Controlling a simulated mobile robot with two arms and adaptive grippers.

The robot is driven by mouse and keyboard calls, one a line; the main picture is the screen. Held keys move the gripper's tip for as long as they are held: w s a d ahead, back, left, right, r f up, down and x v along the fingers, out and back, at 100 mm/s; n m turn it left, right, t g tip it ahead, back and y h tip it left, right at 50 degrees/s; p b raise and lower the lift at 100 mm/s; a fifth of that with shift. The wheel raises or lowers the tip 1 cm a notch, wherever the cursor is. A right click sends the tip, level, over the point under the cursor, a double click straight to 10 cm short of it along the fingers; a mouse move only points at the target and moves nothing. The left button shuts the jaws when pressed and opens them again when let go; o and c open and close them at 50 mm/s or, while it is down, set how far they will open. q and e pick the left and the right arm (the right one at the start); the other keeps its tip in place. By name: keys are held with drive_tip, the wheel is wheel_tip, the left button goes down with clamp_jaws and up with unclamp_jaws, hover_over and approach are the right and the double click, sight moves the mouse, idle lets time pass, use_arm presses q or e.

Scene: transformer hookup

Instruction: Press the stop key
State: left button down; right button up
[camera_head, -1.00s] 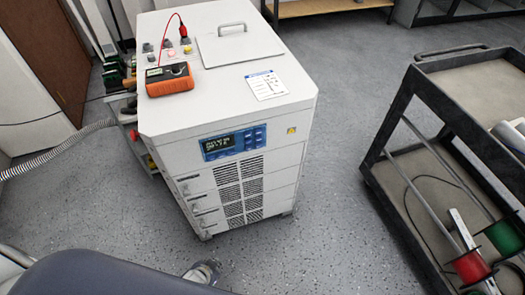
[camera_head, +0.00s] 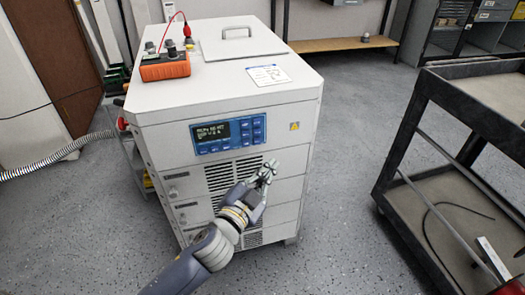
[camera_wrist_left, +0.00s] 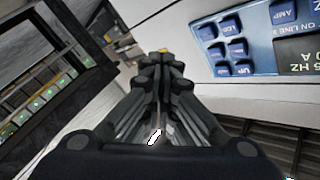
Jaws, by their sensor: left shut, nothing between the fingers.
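The blue control panel (camera_head: 228,132) is on the upper front face of the white cabinet (camera_head: 150,150). It has a dark display (camera_head: 213,133) with light text on its left and small blue keys (camera_head: 252,128) on its right. Which key is the stop key cannot be read. My left gripper (camera_head: 268,170) is shut and empty, in front of the vents below the keys. In the left wrist view the closed fingers (camera_wrist_left: 160,62) point forward, and the blue keys (camera_wrist_left: 232,48) are to their right, apart from them. My right gripper is not in view.
An orange meter (camera_head: 165,66) with a red lead lies on the cabinet top, near a handled lid (camera_head: 240,42) and a paper sheet (camera_head: 268,75). A dark cart (camera_head: 405,150) stands to the right. The floor between cart and cabinet is clear.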

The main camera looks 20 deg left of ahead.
sight(257, 132)
use_arm(q)
drive_tip(key=shift+m+t+h, duration=0.3)
drive_tip(key=shift+t, duration=0.3)
drive_tip(key=r, duration=0.1)
drive_tip(key=s+d+r, duration=0.1)
drive_tip(key=r, duration=0.1)
drive_tip(key=s+r+b, duration=0.1)
drive_tip(key=r, duration=0.1)
drive_tip(key=shift+s+d, duration=0.1)
drive_tip(key=shift+d, duration=0.3)
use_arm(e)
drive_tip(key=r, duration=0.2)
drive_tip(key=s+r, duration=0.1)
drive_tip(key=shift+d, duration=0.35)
use_arm(q)
drive_tip(key=shift+w+a, duration=0.8)
drive_tip(key=shift+w, duration=0.45)
drive_tip(key=shift+w+a, duration=0.85)
drive_tip(key=shift+w, duration=0.35)
drive_tip(key=shift+w+a, duration=0.8)
drive_tip(key=shift+w, duration=0.45)
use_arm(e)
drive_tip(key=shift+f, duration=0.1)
use_arm(q)
drive_tip(key=shift+w+a, duration=0.1)
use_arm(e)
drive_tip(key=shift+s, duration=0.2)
